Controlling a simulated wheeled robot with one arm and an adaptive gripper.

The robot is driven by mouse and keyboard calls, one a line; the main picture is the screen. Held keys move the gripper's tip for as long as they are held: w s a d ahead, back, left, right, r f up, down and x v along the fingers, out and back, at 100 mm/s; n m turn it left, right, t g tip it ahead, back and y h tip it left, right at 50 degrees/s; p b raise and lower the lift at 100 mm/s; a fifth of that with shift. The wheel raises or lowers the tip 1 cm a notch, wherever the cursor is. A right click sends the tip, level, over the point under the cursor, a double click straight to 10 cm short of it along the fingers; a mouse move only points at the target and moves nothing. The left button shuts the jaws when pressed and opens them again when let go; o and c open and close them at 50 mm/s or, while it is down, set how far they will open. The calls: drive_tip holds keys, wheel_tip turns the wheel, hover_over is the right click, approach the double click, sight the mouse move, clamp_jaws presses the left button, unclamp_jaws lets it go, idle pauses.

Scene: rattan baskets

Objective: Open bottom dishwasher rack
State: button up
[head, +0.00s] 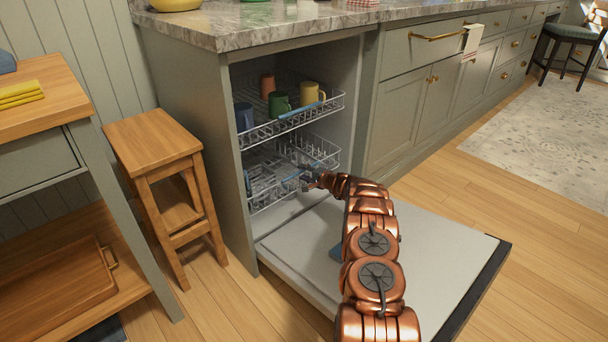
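The dishwasher stands under the marble counter with its door (440,262) folded down flat. The bottom rack (262,200) is a wire basket inside the cavity, with its front edge near the opening. Blue items and what may be clear glassware sit in it, too small to tell. My copper arm reaches in over the door from the front. My gripper (308,180) is at the right front part of the bottom rack. It is small and partly hidden by the wires and my arm, so I cannot tell whether it touches the rack or is open.
The upper rack (290,122) holds several mugs and sits slightly forward above the bottom rack. A wooden stool (160,150) stands left of the dishwasher. Cabinets (415,115) line the right. Free wooden floor (545,245) lies to the right of the door.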

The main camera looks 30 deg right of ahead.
drive_tip(key=shift+w, duration=0.1)
clamp_jaws()
idle(0.4)
idle(0.3)
